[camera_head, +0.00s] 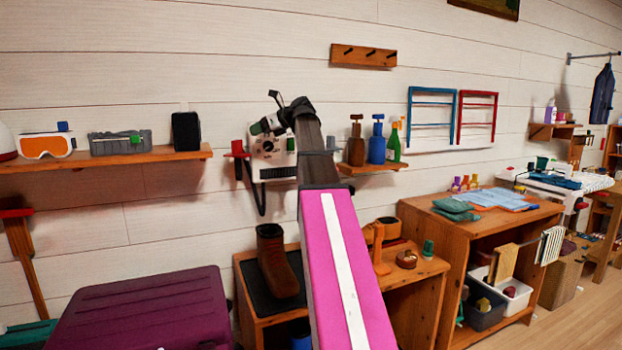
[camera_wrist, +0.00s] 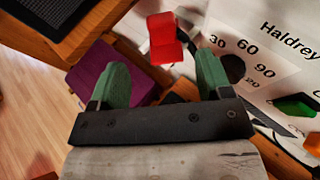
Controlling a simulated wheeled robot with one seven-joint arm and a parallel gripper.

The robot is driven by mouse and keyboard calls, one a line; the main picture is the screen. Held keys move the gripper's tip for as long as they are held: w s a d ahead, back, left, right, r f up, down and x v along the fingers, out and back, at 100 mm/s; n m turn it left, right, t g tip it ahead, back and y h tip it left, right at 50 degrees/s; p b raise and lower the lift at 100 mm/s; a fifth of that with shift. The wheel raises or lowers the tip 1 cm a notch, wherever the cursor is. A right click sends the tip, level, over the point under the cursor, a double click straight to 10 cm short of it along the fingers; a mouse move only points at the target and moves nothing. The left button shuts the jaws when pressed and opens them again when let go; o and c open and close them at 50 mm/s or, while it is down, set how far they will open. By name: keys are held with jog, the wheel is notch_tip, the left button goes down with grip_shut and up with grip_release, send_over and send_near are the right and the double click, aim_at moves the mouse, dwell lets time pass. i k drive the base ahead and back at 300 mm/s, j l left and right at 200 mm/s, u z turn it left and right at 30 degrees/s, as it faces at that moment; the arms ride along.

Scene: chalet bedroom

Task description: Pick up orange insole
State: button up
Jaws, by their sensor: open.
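I cannot make out an orange insole for certain. An upright orange-brown piece (camera_head: 378,245) stands on the low wooden cabinet in the head view, partly beside my arm; it may be the insole, but its shape is unclear. My gripper (camera_wrist: 163,78) is open, with green fingertips apart and nothing held between them. In the head view my gripper (camera_head: 264,127) is up by the wall shelf, in front of a white dial machine (camera_head: 275,157). A red part (camera_wrist: 163,40) shows beyond the fingertips in the wrist view.
A brown boot (camera_head: 276,262) stands on a dark mat left of my arm. A purple case (camera_head: 140,310) is at lower left. Bottles (camera_head: 377,140) stand on the shelf right of the machine. Goggles (camera_head: 45,146) lie on the left shelf. Wooden floor (camera_head: 565,325) is clear at lower right.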

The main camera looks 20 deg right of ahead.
aim_at(380, 270)
jog(key=l+u, duration=0.1)
jog(key=l, duration=0.3)
jog(key=k+l+u, duration=0.1)
jog(key=l, duration=0.3)
jog(key=k+l, duration=0.15)
jog(key=l, duration=0.25)
jog(key=k+l+u, duration=0.15)
jog(key=l, duration=0.2)
jog(key=l+u, duration=0.1)
jog(key=l, duration=0.3)
jog(key=k+l+u, duration=0.1)
jog(key=l, duration=0.25)
jog(key=k, duration=0.1)
